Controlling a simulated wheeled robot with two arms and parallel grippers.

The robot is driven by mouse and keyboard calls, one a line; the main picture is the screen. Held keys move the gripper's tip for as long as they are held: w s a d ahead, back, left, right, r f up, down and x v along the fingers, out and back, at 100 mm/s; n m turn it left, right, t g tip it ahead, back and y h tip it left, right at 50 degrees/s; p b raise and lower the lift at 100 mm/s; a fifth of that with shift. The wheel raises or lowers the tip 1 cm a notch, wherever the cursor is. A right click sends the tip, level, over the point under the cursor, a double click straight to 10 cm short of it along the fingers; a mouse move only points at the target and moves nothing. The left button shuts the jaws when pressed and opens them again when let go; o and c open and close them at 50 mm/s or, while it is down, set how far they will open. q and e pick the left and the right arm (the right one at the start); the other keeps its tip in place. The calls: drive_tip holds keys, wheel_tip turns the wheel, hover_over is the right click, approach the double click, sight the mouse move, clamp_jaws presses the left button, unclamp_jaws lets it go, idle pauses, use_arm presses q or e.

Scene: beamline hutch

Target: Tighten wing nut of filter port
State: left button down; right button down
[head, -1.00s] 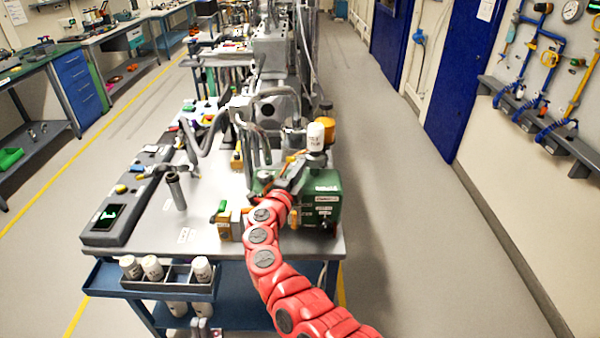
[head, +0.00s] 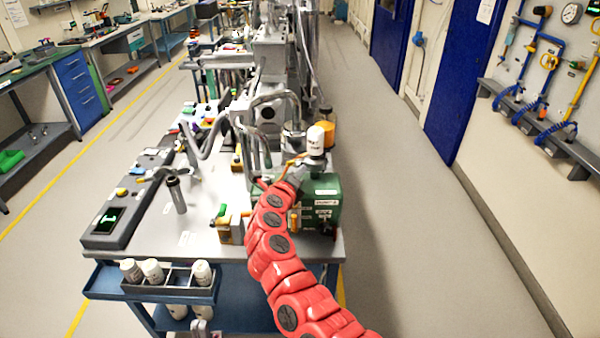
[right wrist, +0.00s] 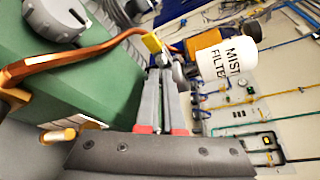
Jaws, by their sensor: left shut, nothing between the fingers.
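The white mist filter (head: 316,140) stands above the green pump (head: 325,189) at the table's right side; its label shows in the right wrist view (right wrist: 228,62). My right gripper (head: 297,170) is over the pump beside the filter. In the right wrist view its grey fingers (right wrist: 166,72) are close together, tips at a small metal fitting (right wrist: 164,58) beside a yellow tab (right wrist: 152,42). I cannot make out the wing nut or whether the tips grip it.
A copper pipe (right wrist: 70,65) and a grey cap (right wrist: 55,18) lie left of the fingers. An orange container (head: 327,128) stands behind the filter. A bottle rack (head: 180,283) hangs on the table's front. The floor at right is clear.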

drive_tip(key=shift+f, duration=0.15)
idle(0.3)
drive_tip(key=c, duration=1.3)
unclamp_jaws()
drive_tip(key=shift+s, duration=0.1)
